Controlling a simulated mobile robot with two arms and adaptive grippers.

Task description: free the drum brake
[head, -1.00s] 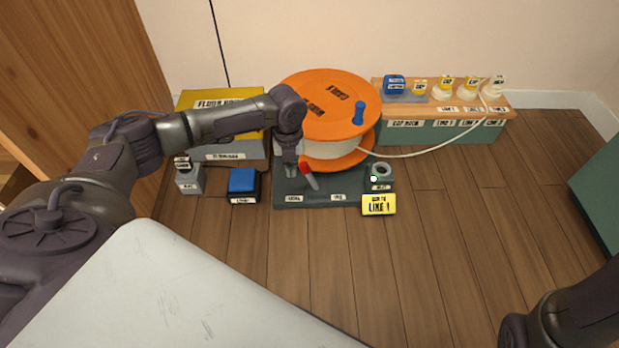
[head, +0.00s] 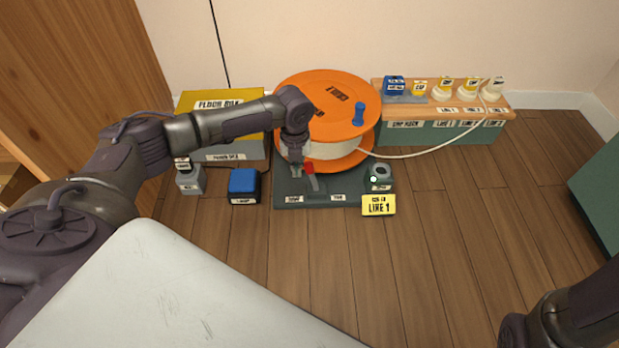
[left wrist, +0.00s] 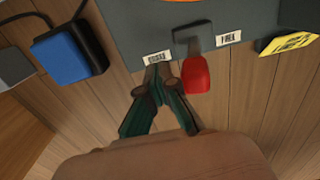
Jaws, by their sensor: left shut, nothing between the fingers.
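The orange cable drum (head: 335,88) stands on a dark base plate (head: 345,190) by the wall. A brake lever with a red grip (head: 308,168) sits at the front of the base. In the left wrist view the red grip (left wrist: 196,75) lies between two labels; the right one (left wrist: 228,39) reads FREE, and the left one (left wrist: 157,57) is hard to read. My left gripper (head: 296,168) is shut and empty, its fingertips (left wrist: 158,78) just left of the red grip. I cannot tell whether they touch it. My right gripper is out of view.
A blue-topped pedal box (head: 243,182) and a small grey block (head: 190,181) stand left of the base. A yellow LINE 1 sign (head: 378,205) is at its front right. A plug rack (head: 440,128) stands behind, joined by a white cable. The floor right is clear.

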